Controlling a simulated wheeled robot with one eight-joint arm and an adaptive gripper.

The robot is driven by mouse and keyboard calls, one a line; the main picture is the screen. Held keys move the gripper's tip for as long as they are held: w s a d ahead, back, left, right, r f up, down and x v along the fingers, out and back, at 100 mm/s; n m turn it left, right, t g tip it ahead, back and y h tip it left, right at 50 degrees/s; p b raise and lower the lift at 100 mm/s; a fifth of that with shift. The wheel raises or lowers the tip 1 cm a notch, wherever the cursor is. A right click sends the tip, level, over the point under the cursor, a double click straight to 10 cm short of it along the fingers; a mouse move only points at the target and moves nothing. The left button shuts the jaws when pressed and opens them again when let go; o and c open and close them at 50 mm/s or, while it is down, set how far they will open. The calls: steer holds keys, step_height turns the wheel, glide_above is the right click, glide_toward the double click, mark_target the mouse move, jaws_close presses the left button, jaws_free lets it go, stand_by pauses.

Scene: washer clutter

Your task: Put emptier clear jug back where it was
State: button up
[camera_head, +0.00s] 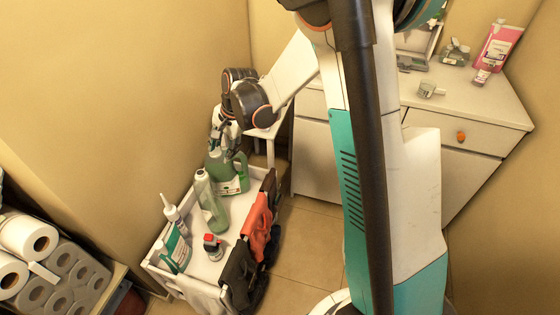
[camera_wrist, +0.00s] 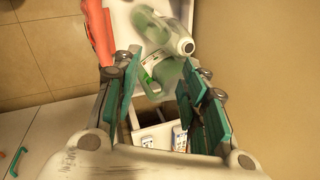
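A translucent green jug (camera_head: 232,178) with a handle and a label stands at the far end of the white cart's top. It also shows in the wrist view (camera_wrist: 166,72), just beyond and between my fingertips. How much liquid it holds is hard to tell. My gripper (camera_head: 219,140) is above the jug in the head view and hides part of its top. In the wrist view my gripper (camera_wrist: 160,62) has its teal fingers spread apart, with no object visibly clamped. Contact with the jug cannot be made out.
A pale green bottle (camera_head: 211,204) stands close in front of the jug. A red-capped container (camera_head: 213,246) and a white-nozzled bottle (camera_head: 172,215) are nearer on the cart (camera_head: 205,270). Red and dark cloths hang on its right side. A counter (camera_head: 460,95) with a glass cup stands right.

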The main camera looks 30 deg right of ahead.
steer(key=s+d+r+n+t+h, duration=0.1)
steer(key=s+r+n, duration=0.2)
steer(key=s+r, duration=0.35)
steer(key=s+d+r+n+t, duration=0.1)
steer(key=s+d+r+n, duration=0.1)
steer(key=s+r, duration=0.4)
steer(key=s+d+r+n+t+h, duration=0.1)
steer(key=s+r+n, duration=0.1)
steer(key=s, duration=0.5)
steer(key=s+d+r+n+t, duration=0.1)
steer(key=s+r+n, duration=0.1)
steer(key=s+n, duration=0.3)
steer(key=shift+s+d+t+h, duration=0.15)
steer(key=shift+s+t+h, duration=0.2)
steer(key=shift+s, duration=0.9)
steer(key=shift+r, duration=0.1)
